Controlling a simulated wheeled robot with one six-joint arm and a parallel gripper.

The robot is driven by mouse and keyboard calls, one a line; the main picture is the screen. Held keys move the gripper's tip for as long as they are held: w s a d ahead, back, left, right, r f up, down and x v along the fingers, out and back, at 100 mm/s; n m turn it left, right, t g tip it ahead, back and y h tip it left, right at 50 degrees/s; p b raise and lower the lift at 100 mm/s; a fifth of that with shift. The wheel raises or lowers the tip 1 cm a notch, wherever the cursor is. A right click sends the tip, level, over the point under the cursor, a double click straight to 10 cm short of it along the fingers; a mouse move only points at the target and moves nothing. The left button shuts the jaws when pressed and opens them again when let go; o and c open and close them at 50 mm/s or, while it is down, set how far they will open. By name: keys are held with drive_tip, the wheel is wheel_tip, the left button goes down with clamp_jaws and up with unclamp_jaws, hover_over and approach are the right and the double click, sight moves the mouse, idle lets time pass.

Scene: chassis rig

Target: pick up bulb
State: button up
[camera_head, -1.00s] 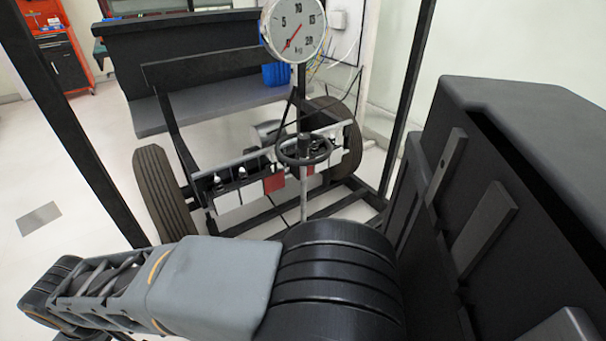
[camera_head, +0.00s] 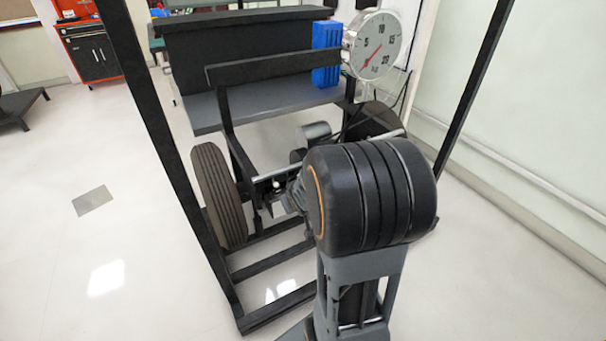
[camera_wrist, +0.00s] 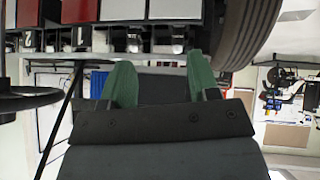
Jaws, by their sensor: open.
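A small white bulb-like tip (camera_head: 276,184) shows on the rail of the chassis rig (camera_head: 232,270), just left of my arm in the head view. In the head view my arm hides the gripper's fingers and much of the rail.
A tyre (camera_head: 220,195) stands at the rig's left; another shows close by in the wrist view (camera_wrist: 245,35). A steering wheel (camera_wrist: 30,100) is at the wrist view's left.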

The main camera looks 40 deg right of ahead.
drive_tip(key=d+f+t+y+p, duration=0.1)
drive_tip(key=d+f+t+p, duration=0.1)
drive_tip(key=d+t+p, duration=0.5)
drive_tip(key=shift+g, duration=0.8)
drive_tip(key=b+x, duration=0.2)
drive_tip(key=x, duration=0.2)
drive_tip(key=b+x, duration=0.2)
drive_tip(key=x, duration=0.3)
drive_tip(key=d+b+x, duration=0.1)
drive_tip(key=x, duration=0.3)
drive_tip(key=shift+w+d+r+b, duration=0.1)
drive_tip(key=shift+w+d+b, duration=0.05)
drive_tip(key=shift+b, duration=0.25)
drive_tip(key=shift+c, duration=0.3)
drive_tip(key=c, duration=0.9)
drive_tip(key=shift+r, duration=0.1)
drive_tip(key=shift+c, duration=0.2)
